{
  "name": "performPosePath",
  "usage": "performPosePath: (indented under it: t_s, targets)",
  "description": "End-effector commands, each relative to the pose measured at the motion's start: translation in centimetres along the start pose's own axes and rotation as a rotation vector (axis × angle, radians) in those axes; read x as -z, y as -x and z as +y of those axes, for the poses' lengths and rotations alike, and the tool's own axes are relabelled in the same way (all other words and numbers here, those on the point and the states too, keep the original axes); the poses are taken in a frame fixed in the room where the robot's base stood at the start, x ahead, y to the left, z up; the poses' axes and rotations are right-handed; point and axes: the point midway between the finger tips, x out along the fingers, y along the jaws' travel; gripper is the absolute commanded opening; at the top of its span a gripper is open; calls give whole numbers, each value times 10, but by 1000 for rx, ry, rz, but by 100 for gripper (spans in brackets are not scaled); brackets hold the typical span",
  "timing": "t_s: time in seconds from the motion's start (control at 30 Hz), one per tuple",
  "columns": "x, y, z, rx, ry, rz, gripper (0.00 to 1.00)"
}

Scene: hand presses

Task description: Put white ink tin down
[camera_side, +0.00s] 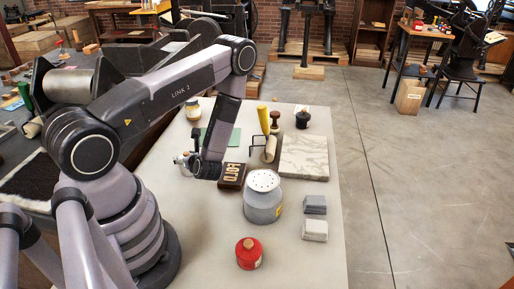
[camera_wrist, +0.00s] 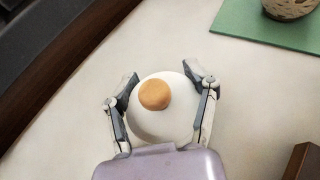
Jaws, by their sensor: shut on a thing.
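The white ink tin (camera_wrist: 150,122) is round and pale with a tan knob on top in the wrist view. My gripper (camera_wrist: 160,88) is shut on it, one finger on each side. In the side view my gripper (camera_side: 184,162) is low over the left part of the pale table, left of the dark lettered block. The tin is mostly hidden there by the fingers. I cannot tell whether its base touches the table.
A green mat (camera_side: 222,137) lies behind my gripper, with a jar (camera_side: 193,110) near it. The table's front left is clear.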

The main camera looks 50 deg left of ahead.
Motion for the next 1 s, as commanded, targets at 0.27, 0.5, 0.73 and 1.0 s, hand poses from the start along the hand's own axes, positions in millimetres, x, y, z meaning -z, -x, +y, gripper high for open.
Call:
performPosePath:
  t_s: [0.27, 0.5, 0.73, 1.0]
  targets:
    - [1, -1, 0, 0, 0, -1, 15]
    - [3, -1, 0, 0, -1, 0, 79]
    - [2, -1, 0, 0, -1, 0, 85]
    - [-1, 9, -1, 5, -3, 0, 85]
